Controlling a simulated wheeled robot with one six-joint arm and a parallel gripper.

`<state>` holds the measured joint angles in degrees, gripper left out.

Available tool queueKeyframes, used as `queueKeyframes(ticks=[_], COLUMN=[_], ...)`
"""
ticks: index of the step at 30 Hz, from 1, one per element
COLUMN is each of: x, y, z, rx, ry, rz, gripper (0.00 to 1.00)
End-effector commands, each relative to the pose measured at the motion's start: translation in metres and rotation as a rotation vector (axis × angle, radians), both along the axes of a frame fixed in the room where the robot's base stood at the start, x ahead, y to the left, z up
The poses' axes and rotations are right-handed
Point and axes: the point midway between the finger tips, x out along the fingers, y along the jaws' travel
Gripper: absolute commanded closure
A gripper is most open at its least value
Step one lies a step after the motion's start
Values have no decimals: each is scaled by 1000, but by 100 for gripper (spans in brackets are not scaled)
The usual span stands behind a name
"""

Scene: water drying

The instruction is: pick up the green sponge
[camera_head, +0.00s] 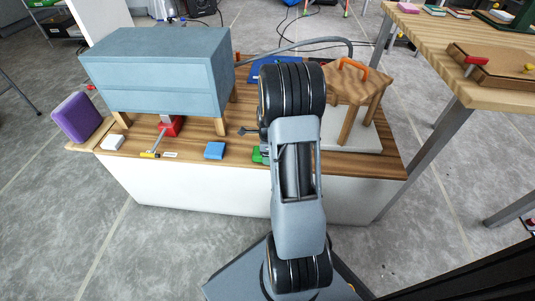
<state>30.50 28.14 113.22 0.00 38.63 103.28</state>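A small green block (258,154), which looks like the green sponge, lies near the front edge of the wooden-topped bench (190,147). My arm covers its right side. My gripper (246,131) shows only as a small dark part at the left of my arm, just behind the green block. The arm links hide most of it, so I cannot see whether it is open or shut, or whether it touches the block.
A blue block (215,151) lies left of the green one. A red-headed tool (168,128), a white block (112,143) and a purple block (78,118) are farther left. A grey-blue cabinet (155,72) stands behind; a wooden stool (352,88) stands right.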

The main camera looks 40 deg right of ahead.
Motion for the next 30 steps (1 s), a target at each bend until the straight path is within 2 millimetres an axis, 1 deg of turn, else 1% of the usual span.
queueKeyframes(ticks=[5, 10, 13, 19, 21, 24, 30], x=[0, -2, -16, -46, -62, -80, -106], y=[0, 1, 9, 25, 34, 43, 58], z=[14, 40, 58, 100, 104, 112, 124], rx=[-1, -1, -1, -1, -1, -1, -1], ry=[-1, -1, -1, -3, -1, -1, -1], rz=[0, 0, 0, -1, -1, 0, 0], gripper=[59, 59, 59, 59, 59, 59, 59])
